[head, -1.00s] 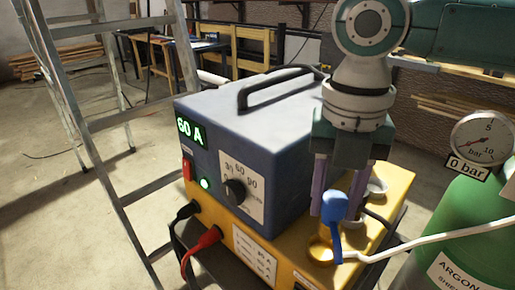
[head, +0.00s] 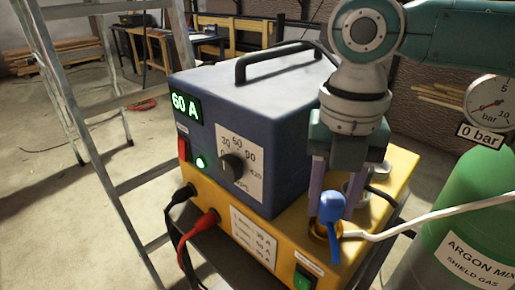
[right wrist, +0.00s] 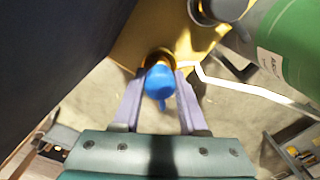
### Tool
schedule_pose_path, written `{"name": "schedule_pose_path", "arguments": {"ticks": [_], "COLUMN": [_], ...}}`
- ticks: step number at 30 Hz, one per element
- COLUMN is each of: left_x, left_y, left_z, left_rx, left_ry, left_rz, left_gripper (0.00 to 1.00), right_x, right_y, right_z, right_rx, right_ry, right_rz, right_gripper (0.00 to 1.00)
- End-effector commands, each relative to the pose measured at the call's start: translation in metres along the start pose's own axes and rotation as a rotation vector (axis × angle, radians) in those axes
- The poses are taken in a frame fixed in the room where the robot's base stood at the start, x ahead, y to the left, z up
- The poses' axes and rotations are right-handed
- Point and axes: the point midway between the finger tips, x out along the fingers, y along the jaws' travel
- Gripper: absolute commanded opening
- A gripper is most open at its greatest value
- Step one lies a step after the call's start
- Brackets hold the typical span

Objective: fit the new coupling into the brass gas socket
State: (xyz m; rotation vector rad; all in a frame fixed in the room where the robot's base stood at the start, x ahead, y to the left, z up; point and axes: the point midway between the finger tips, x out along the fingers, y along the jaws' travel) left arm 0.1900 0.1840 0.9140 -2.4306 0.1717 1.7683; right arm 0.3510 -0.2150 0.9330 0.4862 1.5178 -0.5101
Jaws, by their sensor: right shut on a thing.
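The blue coupling (head: 330,208) is between the fingers of my right gripper (head: 332,214), which is shut on it. The brass gas socket (head: 318,235) is on the yellow base of the welder, directly under the coupling. The coupling's lower end overlaps the socket in the head view, and I cannot tell how deep it sits. In the right wrist view, the coupling (right wrist: 160,84) shows between the two fingers, with part of the brass socket (right wrist: 160,57) just beyond it. My left gripper is not in view.
The blue welder box (head: 245,115) stands close left of my gripper. Grey round parts (head: 357,190) are behind the fingers. A ladder (head: 110,165) stands left.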

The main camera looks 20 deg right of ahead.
Motion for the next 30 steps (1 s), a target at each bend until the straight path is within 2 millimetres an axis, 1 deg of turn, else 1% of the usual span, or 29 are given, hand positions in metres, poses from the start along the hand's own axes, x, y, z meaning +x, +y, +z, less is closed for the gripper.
{"name": "schedule_pose_path", "arguments": {"ticks": [7, 16, 30], "left_x": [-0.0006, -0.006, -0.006], "left_y": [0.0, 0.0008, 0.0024], "left_z": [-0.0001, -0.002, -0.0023], "left_rx": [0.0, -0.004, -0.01], "left_ry": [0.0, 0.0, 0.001], "left_rz": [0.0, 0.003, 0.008], "left_gripper": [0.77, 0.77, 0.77], "right_x": [-0.0005, -0.0004, 0.0004], "right_y": [0.0002, 0.0006, 0.0009], "right_z": [0.0002, 0.0017, 0.002], "right_rx": [0.0, 0.0, 0.0], "right_ry": [0.0, 0.0, 0.0], "right_rz": [0.001, 0.0, 0.0], "right_gripper": [0.0, 0.0, 0.0]}}
